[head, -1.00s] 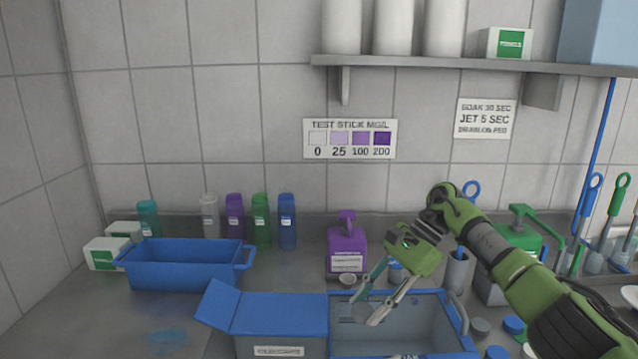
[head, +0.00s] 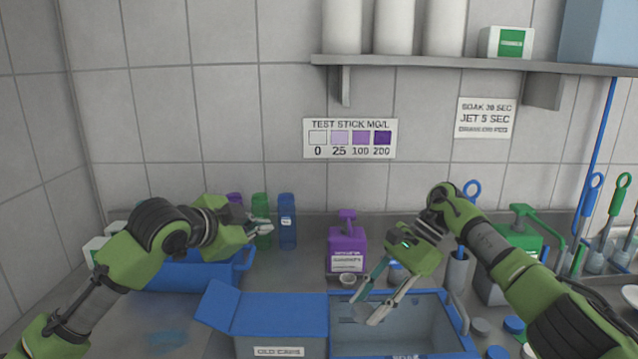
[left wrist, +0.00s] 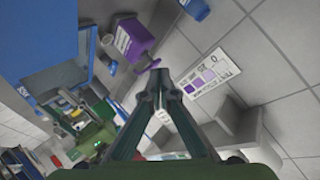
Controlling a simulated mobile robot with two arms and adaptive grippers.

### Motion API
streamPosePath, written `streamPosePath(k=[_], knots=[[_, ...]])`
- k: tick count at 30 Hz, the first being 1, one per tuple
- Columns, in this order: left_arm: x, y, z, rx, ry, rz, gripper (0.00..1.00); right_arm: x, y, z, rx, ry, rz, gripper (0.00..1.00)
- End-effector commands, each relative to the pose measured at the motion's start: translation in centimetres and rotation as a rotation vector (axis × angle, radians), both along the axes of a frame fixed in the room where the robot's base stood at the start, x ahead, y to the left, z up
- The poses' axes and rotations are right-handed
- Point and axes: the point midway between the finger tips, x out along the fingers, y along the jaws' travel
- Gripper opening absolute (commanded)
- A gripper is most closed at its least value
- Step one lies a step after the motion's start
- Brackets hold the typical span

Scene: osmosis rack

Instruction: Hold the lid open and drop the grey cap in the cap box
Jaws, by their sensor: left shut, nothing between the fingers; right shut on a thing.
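The cap box (head: 278,342), labelled "OLD CAPS", stands at the front centre. Its flat blue lid (head: 275,312) looks closed, with a sloping blue flap (head: 215,303) at its left end. My right gripper (head: 364,311) is over the open blue bin to the right of the lid. It is shut on a small grey thing (head: 358,312), seemingly the grey cap, mostly hidden by the fingers. My left gripper (head: 266,228) is shut and empty, above and behind the lid; its closed fingertips also show in the left wrist view (left wrist: 158,76).
The open blue bin (head: 462,318) adjoins the cap box. A purple dispenser (head: 347,247) and several bottles, including a blue one (head: 287,225), stand behind. A blue tub (head: 190,277) is behind my left arm. Loose caps (head: 514,325) lie at the right.

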Motion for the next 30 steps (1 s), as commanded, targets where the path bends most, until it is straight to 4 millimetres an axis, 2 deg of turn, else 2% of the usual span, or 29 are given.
streamPosePath(k=[1,6,12,20,30], knots=[[0.1,2.0,-0.6,-0.030,0.113,0.063,0.00,0.0,0.0,0.0,0.000,0.000,0.000,0.24],[-2.0,7.1,-2.4,-0.134,0.467,0.263,0.00,0.0,0.0,0.0,0.000,0.000,0.000,0.24],[-5.1,10.5,-2.6,-0.203,0.715,0.419,0.00,0.0,0.0,0.0,0.000,0.000,0.000,0.24],[-6.3,11.5,-3.6,-0.221,0.792,0.469,0.00,0.0,0.0,0.0,0.000,0.000,0.000,0.24],[-6.3,11.5,-7.6,-0.219,0.790,0.467,0.00,0.0,0.0,0.0,0.000,0.000,0.000,0.24]])
